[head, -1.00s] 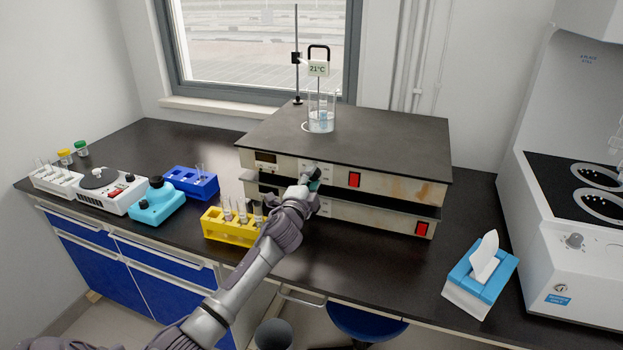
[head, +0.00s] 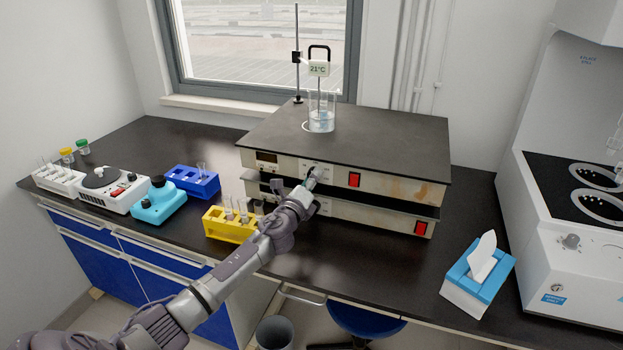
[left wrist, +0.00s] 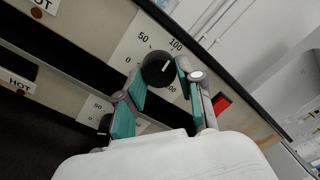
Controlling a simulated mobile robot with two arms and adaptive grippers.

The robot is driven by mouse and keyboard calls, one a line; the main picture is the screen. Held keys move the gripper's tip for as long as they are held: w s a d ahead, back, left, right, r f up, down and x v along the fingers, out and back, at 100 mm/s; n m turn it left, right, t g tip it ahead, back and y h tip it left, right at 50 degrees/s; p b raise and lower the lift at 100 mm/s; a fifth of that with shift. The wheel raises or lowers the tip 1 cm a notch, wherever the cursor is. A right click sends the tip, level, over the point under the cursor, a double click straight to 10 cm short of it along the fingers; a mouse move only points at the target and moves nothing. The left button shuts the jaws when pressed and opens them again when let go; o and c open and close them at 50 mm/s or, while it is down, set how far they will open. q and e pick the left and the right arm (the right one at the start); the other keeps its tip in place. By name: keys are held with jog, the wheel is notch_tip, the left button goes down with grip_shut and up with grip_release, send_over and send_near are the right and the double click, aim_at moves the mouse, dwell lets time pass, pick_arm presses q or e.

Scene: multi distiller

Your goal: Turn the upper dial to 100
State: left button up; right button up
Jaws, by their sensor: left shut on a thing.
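The distiller (head: 400,190) is a two-tier beige unit with a dark top. Its upper dial (left wrist: 157,68) is a black round knob with a white mark on a scale; 0, 50 and 100 can be read, and a further number is partly hidden. The mark looks to lie on the right part of the knob; its exact reading is unclear. My left gripper (left wrist: 160,88) is shut on the upper dial, a teal finger on each side. In the head view the left gripper (head: 312,180) covers the dial. My right gripper is not in view.
A lower dial (left wrist: 104,124) sits below, close to the left finger. A red switch (head: 354,180) is right of the upper dial. A beaker (head: 321,120) stands on top. A tissue box (head: 478,283) is at right.

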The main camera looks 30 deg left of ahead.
pick_arm(q)
jog(key=shift+f+m, duration=0.1)
jog(key=shift+m, duration=0.5)
jog(key=o, duration=1.2)
jog(key=shift+c, duration=0.2)
jog(key=shift+s, duration=0.1)
jog(key=r+v, duration=0.1)
jog(key=v, duration=1.1)
jog(key=shift+f, duration=0.35)
